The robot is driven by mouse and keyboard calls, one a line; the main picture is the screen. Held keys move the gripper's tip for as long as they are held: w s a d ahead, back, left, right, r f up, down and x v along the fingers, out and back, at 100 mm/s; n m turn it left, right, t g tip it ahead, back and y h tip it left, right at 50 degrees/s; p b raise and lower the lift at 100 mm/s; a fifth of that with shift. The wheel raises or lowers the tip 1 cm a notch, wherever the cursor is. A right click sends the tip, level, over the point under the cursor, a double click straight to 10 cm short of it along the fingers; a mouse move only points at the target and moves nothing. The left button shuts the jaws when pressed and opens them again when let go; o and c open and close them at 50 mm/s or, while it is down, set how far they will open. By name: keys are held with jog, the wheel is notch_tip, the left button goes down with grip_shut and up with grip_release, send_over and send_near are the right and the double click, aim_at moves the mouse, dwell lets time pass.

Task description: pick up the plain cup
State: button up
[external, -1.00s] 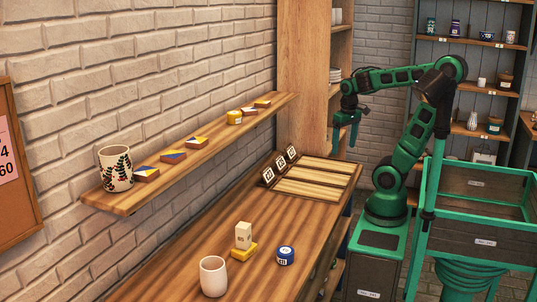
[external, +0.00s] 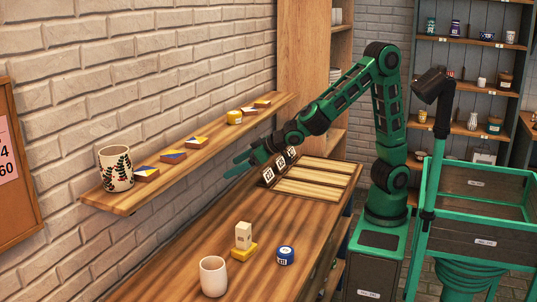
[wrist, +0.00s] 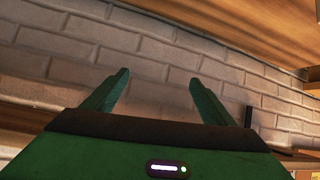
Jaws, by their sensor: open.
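The plain cup (external: 213,276) is pale cream and stands upright on the wooden counter (external: 185,262), near the bottom of the external view. A second cup (external: 116,168), patterned with dark leaves, stands on the wall shelf at left. My gripper (external: 238,164) is above the far part of the counter, near the wall and below shelf height, well away from the plain cup. In the wrist view my gripper (wrist: 160,90) has its two fingers apart with nothing between them. The plain cup is not in the wrist view.
A yellow block with a pale block (external: 243,236) on it and a blue round jar (external: 285,255) stand near the plain cup. The wall shelf (external: 127,202) juts over the counter. Slatted trays with tag cards (external: 312,188) lie at the far end. The mid-counter is clear.

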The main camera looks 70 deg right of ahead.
jog(key=s+a+f+n+y, duration=0.1)
jog(key=s+a+n+y, duration=0.15)
jog(key=s+a, duration=0.65)
jog(key=s+a+n+y, duration=0.2)
jog(key=s+a+y, duration=0.15)
jog(key=a, duration=1.05)
jog(key=s+a+f+n+y, duration=0.15)
jog(key=s+a+y, duration=0.3)
jog(key=a, duration=0.75)
jog(key=h, duration=0.1)
send_near(201, 269)
jog(key=x, duration=0.5)
jog(key=shift+w+f, duration=0.1)
jog(key=shift+f, duration=0.2)
jog(key=shift+w+d+x, duration=0.1)
jog(key=shift+x, duration=1.2)
jog(key=shift+w+d+x, duration=0.15)
jog(key=shift+x, duration=1.15)
jog(key=shift+c, duration=0.5)
jog(key=c, duration=1.2)
